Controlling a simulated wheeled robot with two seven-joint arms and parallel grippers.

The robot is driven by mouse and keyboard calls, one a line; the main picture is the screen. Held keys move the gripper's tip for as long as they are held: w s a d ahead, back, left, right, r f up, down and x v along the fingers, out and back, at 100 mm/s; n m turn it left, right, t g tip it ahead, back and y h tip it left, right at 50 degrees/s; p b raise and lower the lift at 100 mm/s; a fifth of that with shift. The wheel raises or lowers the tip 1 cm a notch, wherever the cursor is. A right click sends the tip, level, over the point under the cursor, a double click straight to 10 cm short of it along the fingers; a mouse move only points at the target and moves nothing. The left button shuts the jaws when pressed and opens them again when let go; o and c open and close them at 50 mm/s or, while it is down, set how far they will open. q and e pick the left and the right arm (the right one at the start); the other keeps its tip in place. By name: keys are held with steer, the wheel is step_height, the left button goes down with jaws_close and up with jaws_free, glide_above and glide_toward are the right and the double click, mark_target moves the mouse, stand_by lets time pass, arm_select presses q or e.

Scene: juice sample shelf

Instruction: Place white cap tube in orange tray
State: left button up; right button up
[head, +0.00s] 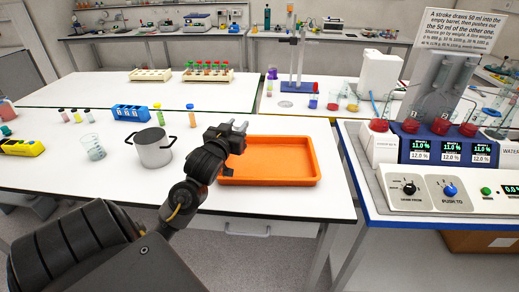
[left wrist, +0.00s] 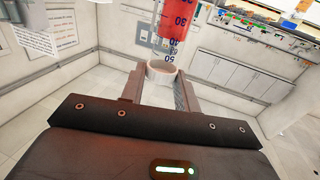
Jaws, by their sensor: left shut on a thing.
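The orange tray (head: 268,162) lies on the front white table and looks empty. My left gripper (head: 236,128) is above the tray's back left corner. In the left wrist view my left gripper (left wrist: 160,88) is shut on a tube (left wrist: 170,28) with red contents and printed scale marks. A white ring-like cap end (left wrist: 160,70) sits between the fingers. The tube's far end runs out of the top of that view. In the head view the tube cannot be made out clearly at the fingers. My right gripper is not in view.
A metal pot (head: 153,150) and a glass beaker (head: 92,148) stand left of my arm. A blue rack (head: 131,113) and several small capped tubes stand behind them. A juice machine (head: 440,150) stands on the right bench. The table behind the tray is clear.

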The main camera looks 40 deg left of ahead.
arm_select(q)
steer(key=w+d+f+p, duration=0.2)
steer(key=w+f, duration=0.5)
steer(key=f, duration=0.3)
steer(key=shift+w, duration=0.1)
steer(key=o, duration=1.1)
steer(key=shift+f, duration=0.1)
steer(key=b+v, duration=0.2)
steer(key=v, duration=1)
